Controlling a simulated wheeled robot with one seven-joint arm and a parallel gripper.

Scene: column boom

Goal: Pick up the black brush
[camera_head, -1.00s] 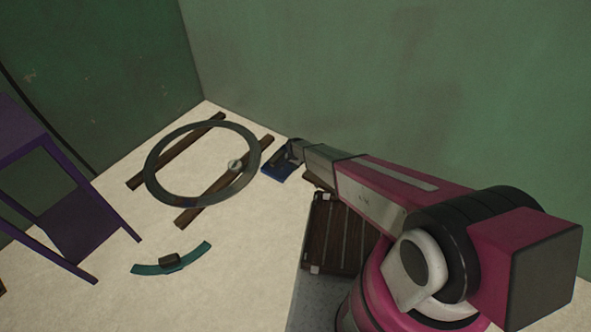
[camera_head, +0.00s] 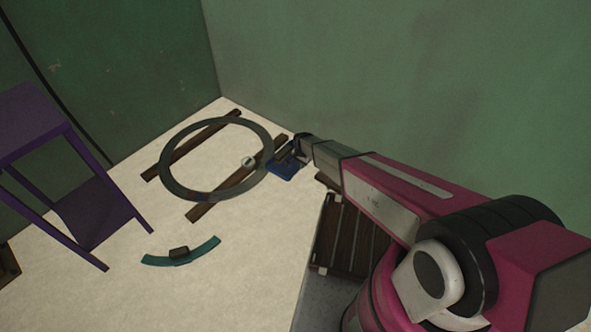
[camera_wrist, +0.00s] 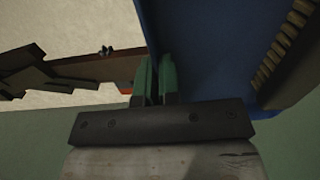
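A dark brush body with tan bristles (camera_wrist: 283,48) shows at the right edge of the wrist view, beside or in a blue pan (camera_wrist: 205,45); I take it for the black brush. In the head view the blue pan (camera_head: 284,171) lies on the pale floor beside the ring, and the brush cannot be picked out there. My gripper (camera_wrist: 154,62) has its two green fingers close together, with only a narrow dark gap, at the pan's left edge. The bristles are to the right, apart from the fingers. In the head view my gripper (camera_head: 299,146) is just above the pan.
A grey ring (camera_head: 168,170) lies across two dark wooden beams (camera_head: 208,206). A purple stand (camera_head: 75,150) is at left. A dark slatted crate (camera_head: 350,235) is by my base. Green walls meet behind.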

